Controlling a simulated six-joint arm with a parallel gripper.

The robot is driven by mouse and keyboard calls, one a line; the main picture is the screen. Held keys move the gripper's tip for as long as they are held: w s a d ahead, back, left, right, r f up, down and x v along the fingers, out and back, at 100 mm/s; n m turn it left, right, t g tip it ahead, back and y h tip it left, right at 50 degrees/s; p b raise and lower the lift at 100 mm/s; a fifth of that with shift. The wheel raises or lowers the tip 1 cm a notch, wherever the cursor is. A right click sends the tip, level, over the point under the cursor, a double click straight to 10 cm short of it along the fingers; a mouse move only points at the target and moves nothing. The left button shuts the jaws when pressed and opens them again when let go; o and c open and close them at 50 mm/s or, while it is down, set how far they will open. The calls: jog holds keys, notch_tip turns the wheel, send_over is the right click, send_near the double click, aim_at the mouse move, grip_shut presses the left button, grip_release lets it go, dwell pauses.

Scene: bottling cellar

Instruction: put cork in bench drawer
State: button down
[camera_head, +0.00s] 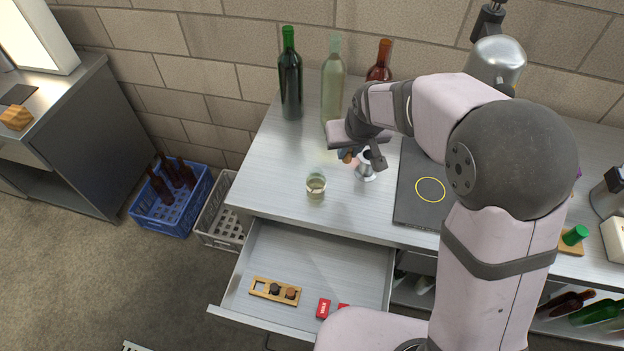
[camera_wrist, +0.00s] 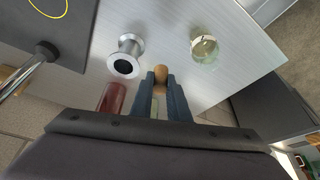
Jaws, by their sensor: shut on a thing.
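My gripper (camera_head: 350,156) is above the bench top, behind and to the right of a small glass. In the wrist view my gripper (camera_wrist: 161,82) is shut on the cork (camera_wrist: 161,72), a small tan cylinder held at the fingertips. In the head view the cork (camera_head: 345,156) shows only as a small tan bit at the fingers. The bench drawer (camera_head: 339,255) is pulled open at the front of the bench. Inside it lie a wooden holder (camera_head: 262,295) with dark round pieces and red items (camera_head: 324,308). My arm hides the drawer's right front part.
The small glass (camera_head: 316,186) and a metal jigger-like cup (camera_head: 366,165) stand close to my gripper. Tall bottles (camera_head: 290,80) stand at the back. A dark plate (camera_head: 415,205) lies to the right. The drawer's back and middle floor are clear.

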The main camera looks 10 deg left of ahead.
jog(key=shift+s+d+f, duration=0.15)
jog(key=shift+s+d, duration=0.05)
jog(key=shift+s, duration=0.15)
jog(key=p, duration=0.2)
send_near(343, 182)
jog(key=shift+x, duration=2.7)
jog(key=shift+f, duration=0.15)
jog(key=c, duration=1.7)
grip_release()
jog(key=shift+r, duration=0.25)
jog(key=b+v, duration=0.1)
jog(key=v, duration=1.1)
jog(key=shift+s+f+b, duration=0.1)
jog(key=shift+b, duration=0.25)
